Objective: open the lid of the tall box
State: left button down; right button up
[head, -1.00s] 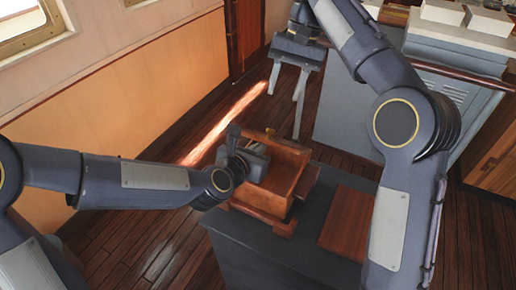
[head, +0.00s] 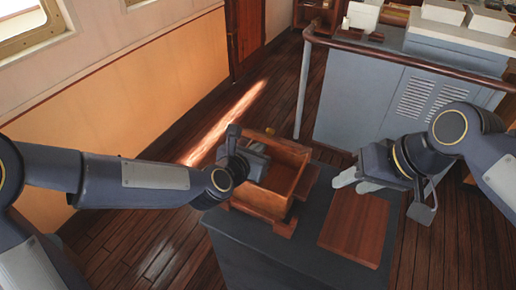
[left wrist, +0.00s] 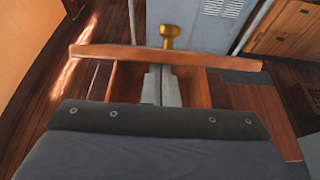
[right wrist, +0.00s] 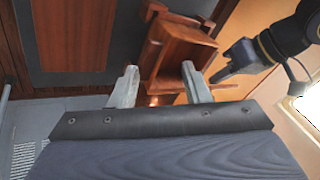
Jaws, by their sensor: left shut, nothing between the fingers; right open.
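A brown wooden box (head: 285,178) stands on a dark grey cabinet top (head: 245,240); its inside shows from above. I cannot tell for sure which part is its lid. My left gripper (left wrist: 161,85) is shut and empty, its fingers over the box's opening in the left wrist view; in the head view they are hidden. My right gripper (head: 350,181) is open and empty, above the cabinet top to the right of the box. In the right wrist view the box (right wrist: 175,45) shows beyond its fingers (right wrist: 160,85), apart from them.
A flat reddish wooden panel (head: 355,228) lies on the cabinet top, right of the box. A brass knob-like piece (left wrist: 170,32) shows beyond the box. A grey console (head: 375,95) with a wooden rail (head: 400,59) stands behind. An orange wall (head: 130,105) is at left.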

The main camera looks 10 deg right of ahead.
pick_arm(q)
jog(key=w+d+r, duration=0.1)
jog(key=r, duration=0.1)
jog(key=w+d+r, duration=0.1)
jog(key=w+r, duration=0.1)
jog(key=w+d+r, duration=0.1)
jog(key=w+r, duration=0.1)
jog(key=shift+w+d, duration=0.15)
jog(key=shift+d, duration=0.2)
jog(key=w+d+r, duration=0.2)
jog(key=w+d, duration=0.4)
jog(key=w, duration=0.3)
pick_arm(e)
jog(key=s+a+f+t, duration=0.1)
jog(key=s+f, duration=0.6)
jog(key=f, duration=0.1)
jog(key=shift+a+t, duration=0.3)
pick_arm(q)
jog(key=shift+r, duration=0.1)
pick_arm(e)
jog(key=shift+s, duration=0.1)
